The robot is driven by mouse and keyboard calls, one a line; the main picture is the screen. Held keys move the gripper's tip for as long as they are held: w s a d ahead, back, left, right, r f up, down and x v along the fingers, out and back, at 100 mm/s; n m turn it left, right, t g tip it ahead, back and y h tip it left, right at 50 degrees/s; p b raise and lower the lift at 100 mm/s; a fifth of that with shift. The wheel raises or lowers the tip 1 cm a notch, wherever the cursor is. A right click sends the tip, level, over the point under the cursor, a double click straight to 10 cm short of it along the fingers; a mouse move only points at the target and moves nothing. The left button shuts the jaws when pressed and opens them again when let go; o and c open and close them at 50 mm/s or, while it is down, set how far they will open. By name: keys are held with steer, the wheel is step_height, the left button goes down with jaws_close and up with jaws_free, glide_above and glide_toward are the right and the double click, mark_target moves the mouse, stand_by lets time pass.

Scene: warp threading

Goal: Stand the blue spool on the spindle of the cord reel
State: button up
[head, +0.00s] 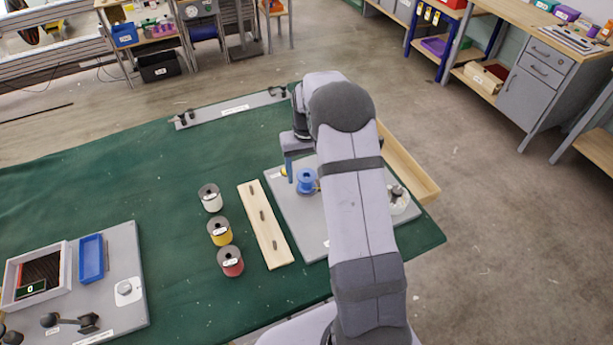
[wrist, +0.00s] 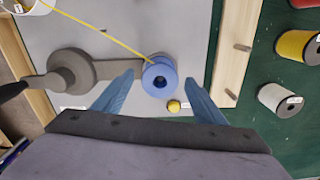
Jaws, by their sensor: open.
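The blue spool (head: 307,181) stands upright on the grey board (head: 284,205). In the wrist view the spool (wrist: 160,77) is seen nearly end-on, its dark bore showing, at the end of a flat grey bar. A thin yellow cord (wrist: 105,32) runs to it from the upper left. My gripper (wrist: 160,78) is open, with one blue finger on each side of the spool and a gap at both sides. In the head view one finger (head: 290,169) shows left of the spool; my arm hides the other. Whether a spindle passes inside the spool cannot be told.
A round dark grey part (wrist: 72,71) adjoins the bar, and a small yellow ball (wrist: 174,105) lies near the spool. A wooden strip with pegs (head: 258,205) is left of the board. White (head: 210,197), yellow (head: 220,231) and red (head: 230,261) spools stand beyond it.

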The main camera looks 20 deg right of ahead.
steer(key=shift+r+b, duration=0.65)
steer(key=shift+r, duration=1.95)
steer(key=s+a+n, duration=0.1)
steer(key=s+a, duration=0.5)
steer(key=s, duration=0.7)
steer(key=s+a+n, duration=0.1)
steer(key=s+a, duration=0.5)
steer(key=s, duration=0.7)
steer(key=shift+r, duration=0.15)
stand_by(2.6)
